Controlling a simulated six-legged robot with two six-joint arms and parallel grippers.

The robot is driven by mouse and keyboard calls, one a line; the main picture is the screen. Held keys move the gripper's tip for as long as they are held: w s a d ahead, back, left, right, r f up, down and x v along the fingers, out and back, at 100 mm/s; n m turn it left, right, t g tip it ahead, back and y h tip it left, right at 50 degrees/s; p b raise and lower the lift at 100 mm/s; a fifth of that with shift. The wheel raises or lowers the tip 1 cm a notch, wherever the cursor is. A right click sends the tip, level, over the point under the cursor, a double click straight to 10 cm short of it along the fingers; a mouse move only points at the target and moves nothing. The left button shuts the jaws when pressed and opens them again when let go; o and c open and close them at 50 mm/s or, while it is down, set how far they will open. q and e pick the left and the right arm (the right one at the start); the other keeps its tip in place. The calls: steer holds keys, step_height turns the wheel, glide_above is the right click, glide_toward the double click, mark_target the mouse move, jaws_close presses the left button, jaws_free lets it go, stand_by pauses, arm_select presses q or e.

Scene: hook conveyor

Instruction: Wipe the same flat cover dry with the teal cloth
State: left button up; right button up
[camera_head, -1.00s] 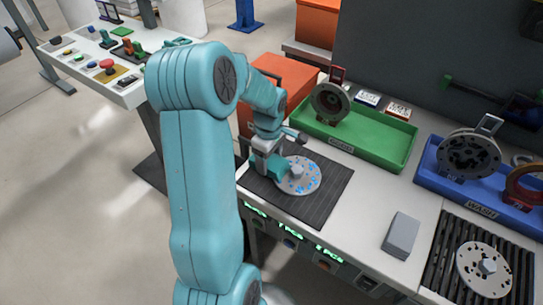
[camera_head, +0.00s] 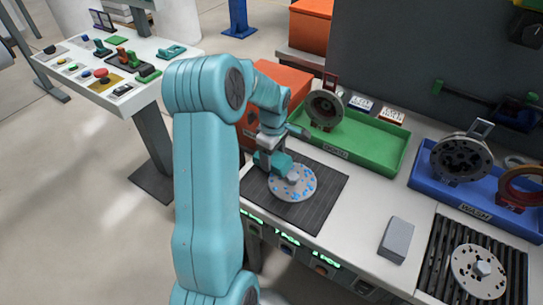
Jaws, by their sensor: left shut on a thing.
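The flat cover (camera_head: 301,192) is a round grey disc with a raised middle knob, lying on the dark ribbed mat (camera_head: 322,213). Blue spots are scattered over its visible face. My left gripper (camera_head: 269,152) is shut on the teal cloth (camera_head: 277,164), at the back left part of the cover. The cloth overlaps the cover's rim in the picture; its underside is hidden, so I cannot tell how firmly it touches. My right gripper is not in view.
A green tray (camera_head: 380,150) with a round flanged part stands behind the mat. The blue WASH tray (camera_head: 425,180) holds more parts at right. A grey block (camera_head: 397,240) and a slotted rack with another disc (camera_head: 478,270) are at front right.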

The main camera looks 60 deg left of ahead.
arm_select(q)
step_height(320, 180, up, 6)
steer(key=p, duration=0.4)
steer(key=shift+r, duration=0.1)
